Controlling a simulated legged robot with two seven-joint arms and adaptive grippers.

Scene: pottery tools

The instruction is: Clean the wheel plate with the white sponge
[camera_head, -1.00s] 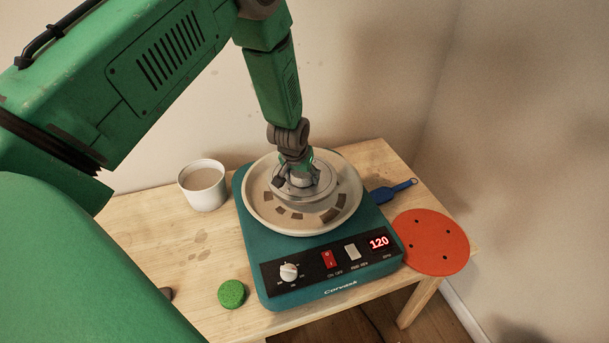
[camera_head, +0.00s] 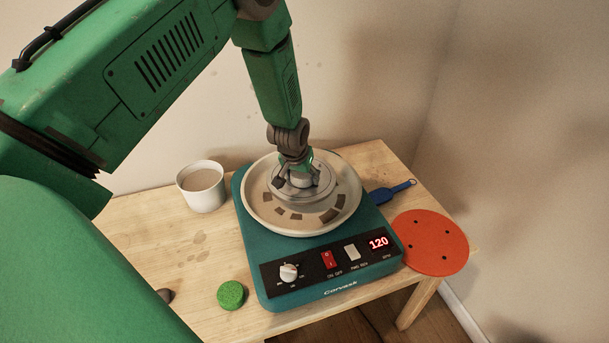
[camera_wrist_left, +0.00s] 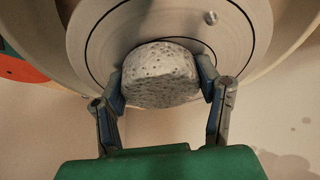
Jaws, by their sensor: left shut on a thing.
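My left gripper (camera_head: 304,184) reaches down over the grey round wheel plate (camera_head: 277,191) in the head view. In the left wrist view, the same gripper (camera_wrist_left: 160,88) is shut on the speckled white sponge (camera_wrist_left: 160,72), one finger on each side. The sponge lies over the wheel plate (camera_wrist_left: 228,32) and seems to touch it; exact contact is hard to tell. The sponge is hard to make out in the head view. My right gripper is not in view.
The teal wheel base (camera_head: 250,250) has a pale splash pan (camera_head: 255,220) with brown patches. Its display (camera_head: 379,243) reads 120. A white cup (camera_head: 203,190), green round sponge (camera_head: 231,295), blue-handled tool (camera_head: 388,193) and red perforated disc (camera_head: 432,252) lie around it.

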